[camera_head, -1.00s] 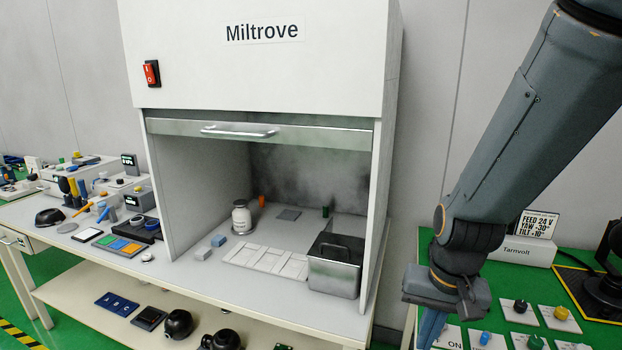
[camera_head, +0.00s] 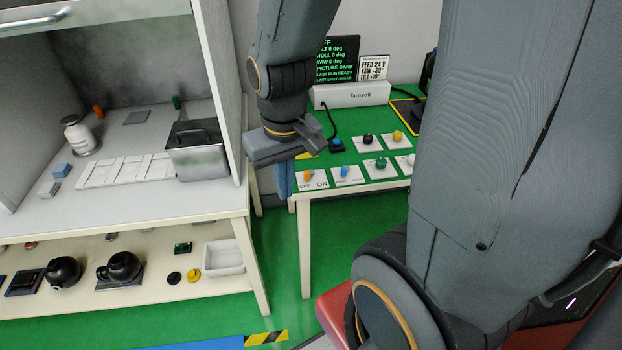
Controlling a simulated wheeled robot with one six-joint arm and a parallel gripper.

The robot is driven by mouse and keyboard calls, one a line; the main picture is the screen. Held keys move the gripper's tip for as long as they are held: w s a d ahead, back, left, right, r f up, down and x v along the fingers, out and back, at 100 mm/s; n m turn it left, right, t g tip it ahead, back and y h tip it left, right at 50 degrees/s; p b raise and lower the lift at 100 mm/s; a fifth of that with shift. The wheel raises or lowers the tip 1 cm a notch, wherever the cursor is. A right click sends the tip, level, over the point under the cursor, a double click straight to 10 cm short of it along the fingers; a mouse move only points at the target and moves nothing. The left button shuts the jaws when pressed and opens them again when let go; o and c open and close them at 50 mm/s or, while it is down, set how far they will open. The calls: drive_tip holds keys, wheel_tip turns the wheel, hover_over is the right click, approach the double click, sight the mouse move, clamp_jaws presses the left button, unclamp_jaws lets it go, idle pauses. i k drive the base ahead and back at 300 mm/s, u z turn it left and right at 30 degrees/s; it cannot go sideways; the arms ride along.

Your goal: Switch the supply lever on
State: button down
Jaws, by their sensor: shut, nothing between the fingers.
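The supply lever (camera_head: 308,175) is a small orange handle on a white plate marked OFF and ON, at the front left corner of the green table (camera_head: 350,158). Its handle appears toward the OFF side. My gripper (camera_head: 284,190) points down just left of the lever plate, by the table's left edge. Its blue fingers are shut and empty, partly hidden by the wrist. The dark screen (camera_head: 338,62) shows green lines including TILT 0 deg, YAW 0 deg and PICTURE DARK; its top line is partly covered by my arm.
Other plates carry a blue lever (camera_head: 344,172) and green (camera_head: 381,163), black (camera_head: 367,139) and yellow (camera_head: 398,136) knobs. A Tarnvolt box (camera_head: 351,95) stands behind, with a card (camera_head: 374,68). The hood bench with a metal bin (camera_head: 197,160) is left, across a floor gap.

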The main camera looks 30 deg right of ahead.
sight(307, 174)
drive_tip(key=u, duration=0.55)
drive_tip(key=k, duration=1.3)
drive_tip(key=z, duration=0.05)
drive_tip(key=i, duration=0.6)
drive_tip(key=z, duration=0.75)
drive_tip(key=i, duration=0.9)
drive_tip(key=u, duration=0.2)
